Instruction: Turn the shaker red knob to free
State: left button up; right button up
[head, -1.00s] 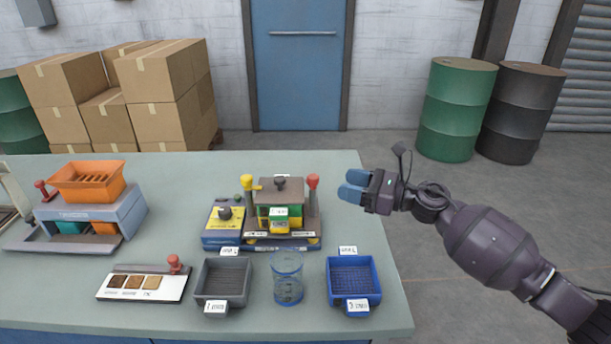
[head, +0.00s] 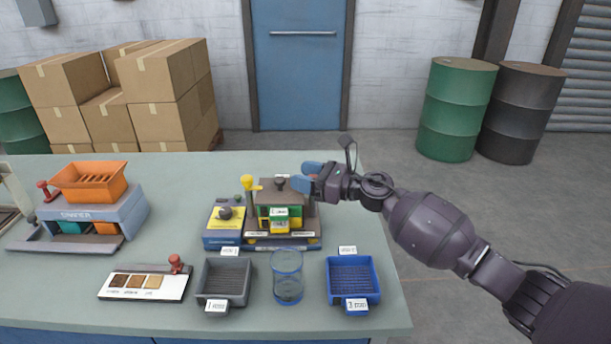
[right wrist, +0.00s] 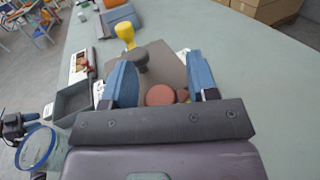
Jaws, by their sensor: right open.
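The shaker (head: 290,226) stands on the table, with a brown top, a yellow knob (head: 252,183) on its left and a dark knob (head: 281,184) on top. Its red knob (right wrist: 161,95) shows in the right wrist view between the blue fingers. In the head view my right gripper (head: 306,178) hides that knob. My right gripper (right wrist: 160,85) is open, with a finger on each side of the red knob. I cannot tell whether either finger touches it.
A grey tray (head: 224,284), a clear cylinder (head: 288,280) and a blue tray (head: 352,282) stand in front of the shaker. A small yellow-and-blue box (head: 224,226) is to its left. An orange-topped machine (head: 90,205) stands further left. The table's back right is clear.

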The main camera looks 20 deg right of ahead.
jog(key=shift+c, duration=0.3)
jog(key=c, duration=0.8)
jog(key=m+t+h+p, duration=0.1)
jog(key=h+p, duration=0.1)
jog(key=m+t+h+p, duration=0.1)
jog(key=m+t+p, duration=0.1)
jog(key=p, duration=0.1)
jog(key=m+t+h+p, duration=0.1)
jog(key=h+p, duration=0.1)
jog(key=p, duration=0.1)
jog(key=shift+w+d+r+m+h, duration=0.15)
jog(key=shift+w+d+m+h, duration=0.1)
jog(key=shift+d+m+h, duration=0.05)
pick_arm(q)
notch_tip(320, 180, up, 8)
jog(key=shift+w+r+t, duration=0.25)
jog(key=shift+w+t, duration=0.15)
jog(key=shift+a, duration=0.1)
pick_arm(e)
jog(key=o, duration=0.9)
jog(key=shift+c, duration=0.2)
